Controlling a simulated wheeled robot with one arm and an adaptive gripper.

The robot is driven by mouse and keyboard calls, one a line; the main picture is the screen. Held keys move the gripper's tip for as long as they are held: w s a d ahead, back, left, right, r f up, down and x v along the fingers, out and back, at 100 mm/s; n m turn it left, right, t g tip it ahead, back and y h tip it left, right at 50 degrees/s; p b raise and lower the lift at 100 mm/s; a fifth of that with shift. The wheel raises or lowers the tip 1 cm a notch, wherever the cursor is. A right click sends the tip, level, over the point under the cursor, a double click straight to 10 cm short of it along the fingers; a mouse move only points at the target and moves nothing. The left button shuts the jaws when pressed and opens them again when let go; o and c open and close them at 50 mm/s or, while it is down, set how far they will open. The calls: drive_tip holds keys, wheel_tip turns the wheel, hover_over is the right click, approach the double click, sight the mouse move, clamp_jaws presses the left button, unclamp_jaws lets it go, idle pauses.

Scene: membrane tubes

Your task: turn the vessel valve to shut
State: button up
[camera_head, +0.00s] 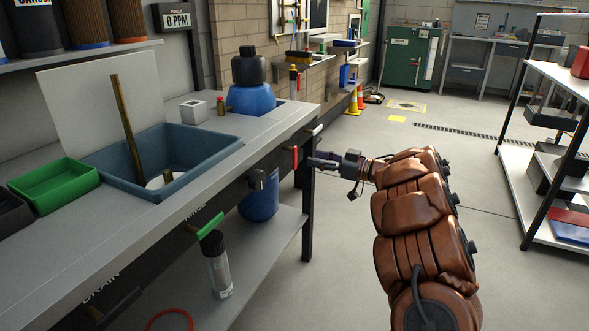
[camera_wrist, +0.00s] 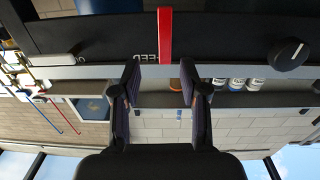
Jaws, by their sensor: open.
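My gripper (camera_head: 322,163) is open and empty at the front edge of the bench, close to a red lever (camera_head: 294,158). In the wrist view, which is upside down, the two fingers of my gripper (camera_wrist: 160,72) stand apart. The red lever (camera_wrist: 165,36) lies just beyond the gap between them, apparently untouched. In that view it lies lengthwise along the view, with partly hidden lettering ending in "EED" beside it. Other bench-front controls are a white lever (camera_head: 315,131), a green lever (camera_head: 205,225) and a black knob (camera_head: 258,180). I cannot read which one is marked vessel.
The bench holds a blue-grey basin (camera_head: 205,150), a green tray (camera_head: 55,187) and a blue container (camera_head: 250,98). Below are another blue container (camera_head: 260,200) and a clear cylinder (camera_head: 219,268). A shelf rack (camera_head: 540,165) stands right. The floor between is open.

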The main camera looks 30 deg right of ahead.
sight(296, 156)
drive_tip(key=x, duration=0.2)
drive_tip(key=b+x, duration=0.1)
drive_tip(key=x, duration=0.1)
drive_tip(key=b+x, duration=0.1)
drive_tip(key=x, duration=0.1)
drive_tip(key=shift+s+a+f, duration=0.15)
drive_tip(key=shift+a+f, duration=0.2)
drive_tip(key=shift+w+a+r+b, duration=0.1)
drive_tip(key=shift+w+a+b, duration=0.3)
drive_tip(key=shift+w, duration=0.25)
clamp_jaws()
